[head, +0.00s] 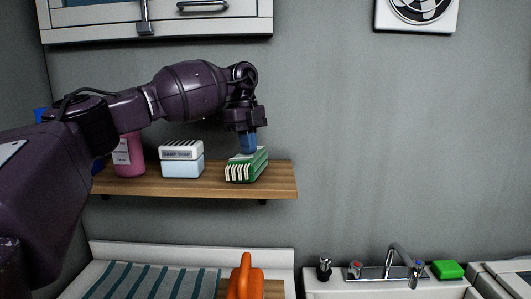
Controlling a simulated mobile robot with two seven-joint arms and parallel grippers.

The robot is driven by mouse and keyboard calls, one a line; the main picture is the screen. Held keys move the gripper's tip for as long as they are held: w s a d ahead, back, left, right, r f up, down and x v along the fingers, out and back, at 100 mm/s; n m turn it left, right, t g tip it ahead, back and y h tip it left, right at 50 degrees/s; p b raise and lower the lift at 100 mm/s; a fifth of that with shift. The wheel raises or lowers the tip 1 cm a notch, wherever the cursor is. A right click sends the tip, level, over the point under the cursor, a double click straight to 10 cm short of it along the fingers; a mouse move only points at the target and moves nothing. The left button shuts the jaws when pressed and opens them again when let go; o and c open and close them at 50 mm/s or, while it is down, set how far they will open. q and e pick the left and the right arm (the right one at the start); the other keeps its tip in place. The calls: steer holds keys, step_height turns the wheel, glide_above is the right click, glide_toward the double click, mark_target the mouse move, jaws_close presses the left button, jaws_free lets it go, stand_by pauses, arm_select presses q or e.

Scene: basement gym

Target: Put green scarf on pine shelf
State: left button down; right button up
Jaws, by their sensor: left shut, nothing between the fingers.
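The green scarf (247,167), a folded bundle with white stripes or fringe at its near end, rests on the right part of the pine shelf (280,181). My left gripper (248,149) points down at the scarf from above, its blue fingers shut with nothing between them. The fingertips are right at the top of the scarf; I cannot tell whether they touch it. My right gripper does not show.
A labelled box (182,160) and a pink bottle (128,157) stand left of the scarf on the shelf. A wall cabinet (160,28) hangs above. Below are a striped cloth (150,281), an orange object (244,279), a faucet (392,263) and a green block (447,269).

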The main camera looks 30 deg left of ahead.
arm_select(q)
steer(key=shift+a+f, duration=0.3)
steer(key=shift+f, duration=0.25)
steer(key=shift+w+r, duration=0.15)
steer(key=shift+r, duration=0.25)
steer(key=shift+w+a+r, duration=0.15)
steer(key=shift+w+a, duration=0.05)
steer(key=shift+a, duration=0.05)
steer(key=shift+r, duration=0.2)
step_height(320, 180, up, 10)
steer(key=a, duration=0.1)
steer(key=shift+w+r, duration=0.15)
